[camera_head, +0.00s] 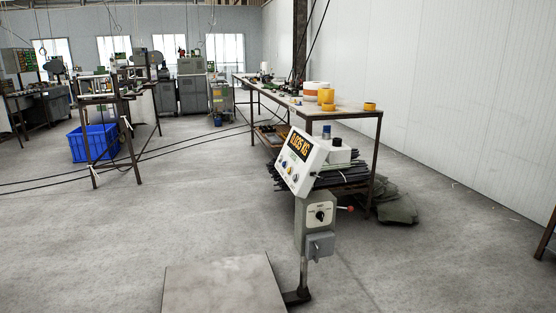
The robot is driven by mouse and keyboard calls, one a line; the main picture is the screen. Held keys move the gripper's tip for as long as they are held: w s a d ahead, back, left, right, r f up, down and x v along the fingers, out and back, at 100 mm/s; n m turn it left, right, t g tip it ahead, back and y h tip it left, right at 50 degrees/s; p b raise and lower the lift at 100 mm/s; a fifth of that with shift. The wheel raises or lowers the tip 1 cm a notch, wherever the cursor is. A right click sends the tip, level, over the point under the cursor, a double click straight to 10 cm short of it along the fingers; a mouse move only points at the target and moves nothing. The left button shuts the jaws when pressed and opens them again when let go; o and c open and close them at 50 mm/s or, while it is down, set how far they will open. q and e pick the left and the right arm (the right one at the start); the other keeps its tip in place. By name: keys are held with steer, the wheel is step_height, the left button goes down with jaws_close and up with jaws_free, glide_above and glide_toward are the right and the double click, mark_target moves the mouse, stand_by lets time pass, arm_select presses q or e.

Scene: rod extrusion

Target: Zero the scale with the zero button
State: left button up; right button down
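The scale's white head unit (303,162) stands on a grey post right of centre, its face turned toward the left and tilted. Its dark display (300,144) shows orange digits that seem to read 0.035 KG. Several small buttons or knobs sit on the panel below the display; their labels are too small to read, so I cannot tell which is the zero button. The flat metal weighing platform (222,286) lies low at the bottom centre and looks empty. Neither of my grippers is in view.
A grey box with a black rotary knob (319,215) is on the post below the head. A long table (345,111) with orange and white rolls stands behind. A blue crate (92,142) sits at left. Cables cross the floor; open concrete lies left of the platform.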

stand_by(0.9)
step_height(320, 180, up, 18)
steer(key=p, duration=1.8)
